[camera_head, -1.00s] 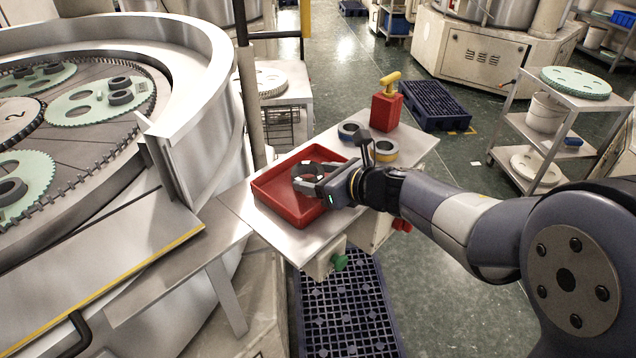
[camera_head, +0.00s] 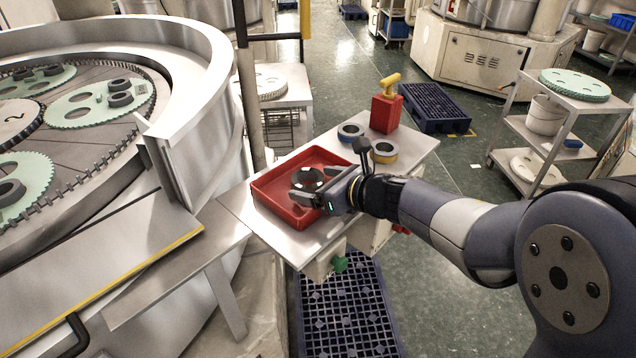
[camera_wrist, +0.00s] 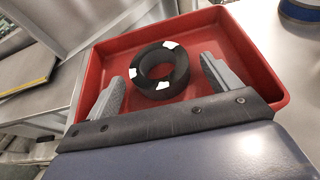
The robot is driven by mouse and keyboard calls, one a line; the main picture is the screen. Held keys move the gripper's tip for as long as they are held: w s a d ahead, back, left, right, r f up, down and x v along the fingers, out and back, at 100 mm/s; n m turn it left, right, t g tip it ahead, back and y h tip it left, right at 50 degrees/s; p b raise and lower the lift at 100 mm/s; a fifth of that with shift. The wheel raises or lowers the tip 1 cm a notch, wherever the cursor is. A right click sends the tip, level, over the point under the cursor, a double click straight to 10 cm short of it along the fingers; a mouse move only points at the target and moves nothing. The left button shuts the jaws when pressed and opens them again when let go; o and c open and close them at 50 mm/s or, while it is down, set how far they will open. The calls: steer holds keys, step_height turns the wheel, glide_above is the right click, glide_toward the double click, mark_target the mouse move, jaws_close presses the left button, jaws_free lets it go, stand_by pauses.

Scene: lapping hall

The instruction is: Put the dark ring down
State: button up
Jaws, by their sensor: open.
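The dark ring (camera_wrist: 160,68) lies in the red tray (camera_wrist: 243,44), with pale patches on its surface. It also shows in the head view (camera_head: 308,178), partly hidden by my gripper. My gripper (camera_wrist: 163,82) is open, with one finger on each side of the ring and a visible gap to both. The red tray (camera_head: 270,178) rests on the metal side table in the head view. I cannot tell the exact height of the fingers above the tray floor.
Two rings, one with a blue band (camera_head: 350,131) and one with a yellow band (camera_head: 384,152), stand behind the tray. A red can with a yellow top (camera_head: 385,112) is beyond them. The large lapping machine (camera_head: 190,110) rises to the left.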

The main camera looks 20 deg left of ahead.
steer(key=shift+r, duration=0.15)
steer(key=v, duration=1.2)
steer(key=shift+b, duration=0.45)
steer(key=shift+a, duration=0.1)
steer(key=p+x, duration=0.1)
steer(key=x, duration=1.1)
steer(key=shift+f, duration=0.25)
steer(key=shift+r, duration=0.8)
